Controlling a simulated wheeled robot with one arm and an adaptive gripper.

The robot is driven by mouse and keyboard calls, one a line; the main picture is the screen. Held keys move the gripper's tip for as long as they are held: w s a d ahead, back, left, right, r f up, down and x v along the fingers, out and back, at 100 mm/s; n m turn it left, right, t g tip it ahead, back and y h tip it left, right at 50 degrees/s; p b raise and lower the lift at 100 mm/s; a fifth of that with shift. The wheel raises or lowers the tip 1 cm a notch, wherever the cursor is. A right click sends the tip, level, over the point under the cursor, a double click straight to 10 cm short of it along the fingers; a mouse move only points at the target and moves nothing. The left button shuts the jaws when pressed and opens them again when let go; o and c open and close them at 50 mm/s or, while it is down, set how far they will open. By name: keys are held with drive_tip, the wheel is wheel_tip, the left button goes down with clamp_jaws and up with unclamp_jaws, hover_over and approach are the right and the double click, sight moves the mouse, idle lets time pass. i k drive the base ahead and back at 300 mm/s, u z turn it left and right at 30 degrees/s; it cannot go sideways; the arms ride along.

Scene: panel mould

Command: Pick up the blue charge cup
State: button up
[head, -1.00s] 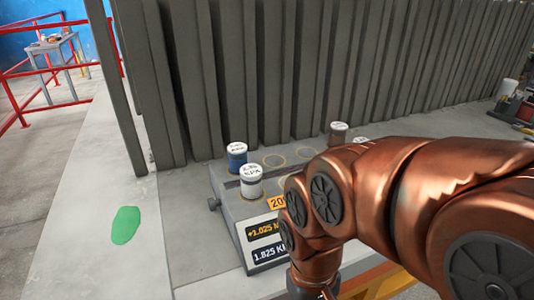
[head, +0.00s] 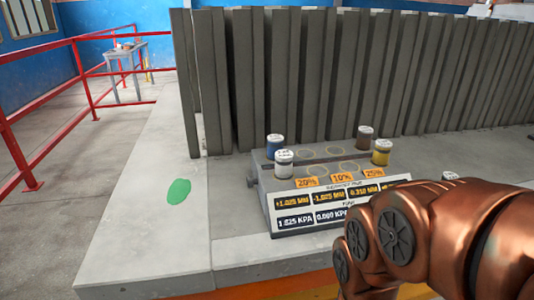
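The blue charge cup (head: 275,147) has a white lid and stands upright at the back left of a grey rack (head: 256,176) with a labelled front panel. A white cup (head: 284,164) stands just in front of it and hides part of its lower right side. My copper-coloured arm fills the lower right of the head view. My gripper is out of the picture, below or behind the arm, so its state does not show.
A brown cup (head: 364,139) and a yellow cup (head: 381,152) stand at the rack's right end. Upright grey panels (head: 300,75) form a wall behind the rack. A green patch (head: 177,193) lies on the pale slab at left. Red railings (head: 60,103) stand further left.

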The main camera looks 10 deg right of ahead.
sight(275, 141)
drive_tip(key=u, duration=0.55)
drive_tip(key=i, duration=1)
